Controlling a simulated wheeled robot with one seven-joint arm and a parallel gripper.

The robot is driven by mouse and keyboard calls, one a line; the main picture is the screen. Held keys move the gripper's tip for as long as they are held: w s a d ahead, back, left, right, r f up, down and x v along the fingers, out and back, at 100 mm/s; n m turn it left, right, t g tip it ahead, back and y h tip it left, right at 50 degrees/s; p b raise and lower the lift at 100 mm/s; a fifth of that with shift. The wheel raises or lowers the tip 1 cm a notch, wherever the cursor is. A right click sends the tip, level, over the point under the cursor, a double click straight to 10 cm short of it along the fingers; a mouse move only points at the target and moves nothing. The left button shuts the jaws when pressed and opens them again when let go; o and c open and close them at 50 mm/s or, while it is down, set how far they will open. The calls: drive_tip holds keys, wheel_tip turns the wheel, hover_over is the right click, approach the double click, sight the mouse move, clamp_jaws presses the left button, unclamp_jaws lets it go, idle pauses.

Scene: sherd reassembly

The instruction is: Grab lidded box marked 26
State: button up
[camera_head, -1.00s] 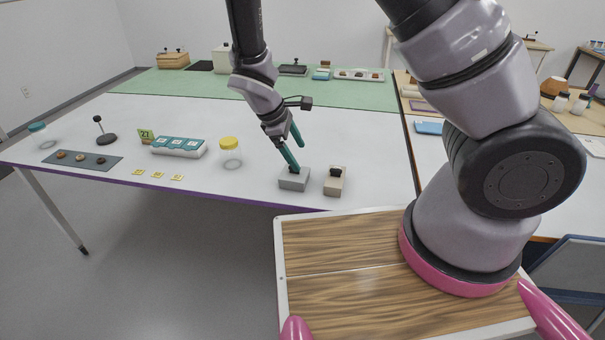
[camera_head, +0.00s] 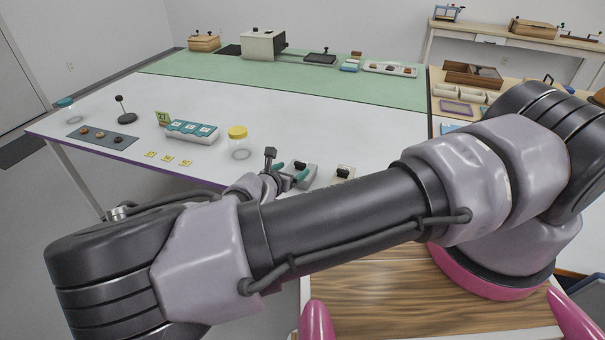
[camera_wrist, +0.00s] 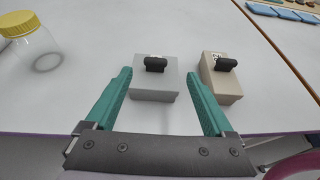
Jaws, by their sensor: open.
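Two small boxes with black lid handles stand near the table's front edge. The grey box (camera_wrist: 155,82) lies between and slightly ahead of my gripper's teal fingers in the wrist view; it also shows in the head view (camera_head: 308,178). The beige box (camera_wrist: 222,84) stands to its right, outside the right finger, and shows in the head view (camera_head: 343,174). Small labels behind the handles are partly hidden, and I cannot read which box is marked 26. My gripper (camera_wrist: 158,76) is open and empty; in the head view (camera_head: 290,172) it is beside the grey box, partly hidden by my arm.
A yellow-lidded jar (camera_head: 238,137) stands left of the boxes. Further left are a teal-lidded compartment tray (camera_head: 192,131), small yellow tags (camera_head: 168,158) and a dark mat with sherds (camera_head: 101,138). Bare white table lies behind the boxes; a green mat (camera_head: 290,78) covers the back.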

sight(300, 164)
drive_tip(key=x, duration=0.3)
drive_tip(key=shift+w+d+f, duration=0.1)
drive_tip(key=shift+w+f, duration=0.05)
drive_tip(key=shift+w, duration=0.1)
drive_tip(key=shift+a+x, duration=0.2)
drive_tip(key=shift+x, duration=1.15)
drive_tip(key=shift+a+x, duration=0.2)
drive_tip(key=shift+x, duration=1.15)
drive_tip(key=shift+w+f, duration=0.1)
drive_tip(key=shift+f, duration=0.05)
clamp_jaws()
